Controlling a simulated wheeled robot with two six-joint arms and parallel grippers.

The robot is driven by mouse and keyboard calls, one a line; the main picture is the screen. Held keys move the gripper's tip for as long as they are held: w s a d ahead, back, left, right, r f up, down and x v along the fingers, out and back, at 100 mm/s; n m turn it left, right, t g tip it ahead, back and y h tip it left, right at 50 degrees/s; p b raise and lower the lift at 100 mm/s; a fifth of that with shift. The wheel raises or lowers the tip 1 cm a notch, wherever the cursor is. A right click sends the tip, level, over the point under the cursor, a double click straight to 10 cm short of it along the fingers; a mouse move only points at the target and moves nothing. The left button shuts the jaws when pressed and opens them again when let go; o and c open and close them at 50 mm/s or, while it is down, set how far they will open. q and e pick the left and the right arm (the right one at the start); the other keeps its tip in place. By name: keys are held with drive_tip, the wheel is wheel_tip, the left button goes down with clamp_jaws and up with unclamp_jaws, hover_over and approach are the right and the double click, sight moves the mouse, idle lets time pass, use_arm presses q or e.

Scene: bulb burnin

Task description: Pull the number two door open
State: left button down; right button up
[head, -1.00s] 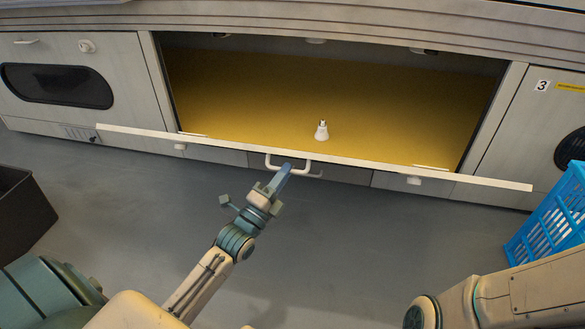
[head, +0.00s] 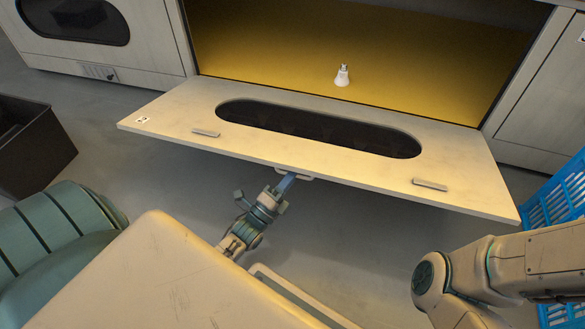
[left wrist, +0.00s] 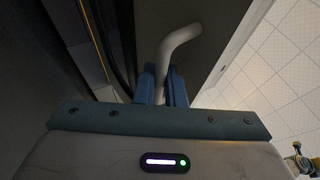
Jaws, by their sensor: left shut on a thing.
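The number two door (head: 300,172) is a pale panel with a dark oval window, hinged along its lower edge and tilted far down in front of the opening. My left gripper (head: 288,180) is at the middle of the door's front edge. In the left wrist view its blue fingers (left wrist: 162,88) are shut on the white bar handle (left wrist: 177,45). The handle shows only partly in the head view (head: 293,174). My right gripper is outside the views; only part of that arm shows at lower right.
A white bulb (head: 342,76) stands upright on the yellow floor of the compartment (head: 270,50). A dark bin (head: 38,150) stands at left. A blue crate (head: 556,195) is at right, close to the door's right corner.

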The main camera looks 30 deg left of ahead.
use_arm(q)
drive_tip(key=shift+w, duration=0.15)
drive_tip(key=c, duration=1.5)
unclamp_jaws()
drive_tip(key=shift+f, duration=0.1)
drive_tip(key=p+v, duration=0.4)
drive_tip(key=v, duration=0.7)
